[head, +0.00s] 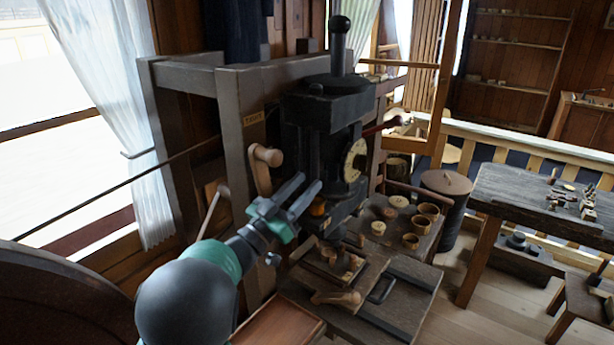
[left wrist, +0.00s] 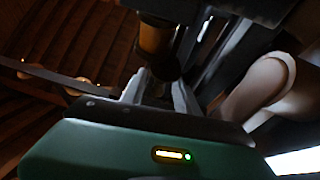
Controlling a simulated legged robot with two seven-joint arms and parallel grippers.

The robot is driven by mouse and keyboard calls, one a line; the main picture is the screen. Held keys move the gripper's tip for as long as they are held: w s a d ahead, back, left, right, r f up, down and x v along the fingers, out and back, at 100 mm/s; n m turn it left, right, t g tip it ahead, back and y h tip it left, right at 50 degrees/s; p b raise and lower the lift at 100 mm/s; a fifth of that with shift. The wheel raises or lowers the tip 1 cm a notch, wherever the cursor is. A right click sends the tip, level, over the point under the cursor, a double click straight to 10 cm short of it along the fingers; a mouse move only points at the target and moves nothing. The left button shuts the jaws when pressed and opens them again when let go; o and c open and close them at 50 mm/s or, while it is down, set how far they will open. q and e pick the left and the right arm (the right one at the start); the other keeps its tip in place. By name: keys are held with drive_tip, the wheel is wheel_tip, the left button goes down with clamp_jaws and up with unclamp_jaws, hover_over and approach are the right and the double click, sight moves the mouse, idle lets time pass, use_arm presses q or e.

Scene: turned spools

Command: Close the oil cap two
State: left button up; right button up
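A small amber cup (head: 317,208), which may be an oil cup, sits on the dark upright machine (head: 327,115). In the left wrist view an amber cylinder (left wrist: 156,40) with a dark end shows just beyond my fingers. I cannot tell for sure which part is oil cap two or whether it is closed. My left gripper (head: 309,182) is at the machine's front, its fingers apart, close to the amber cup. In the left wrist view its fingers (left wrist: 159,92) are spread, with a dark gap between them; contact cannot be told. My right gripper is not in view.
A wooden handle (head: 265,157) sticks out left of my gripper, and shows large in the left wrist view (left wrist: 265,85). A dial (head: 355,160) is on the machine's right. Below are a bench (head: 410,285) and several round cups (head: 428,212). A workbench (head: 520,195) stands at right.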

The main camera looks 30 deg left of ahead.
use_arm(q)
drive_tip(key=shift+w+d+r, duration=0.2)
drive_tip(key=shift+w+d, duration=0.05)
drive_tip(key=shift+w, duration=0.25)
drive_tip(key=shift+w+d, duration=0.2)
drive_tip(key=shift+w, duration=0.1)
drive_tip(key=shift+c, duration=0.5)
drive_tip(key=shift+s+a, duration=0.15)
clamp_jaws()
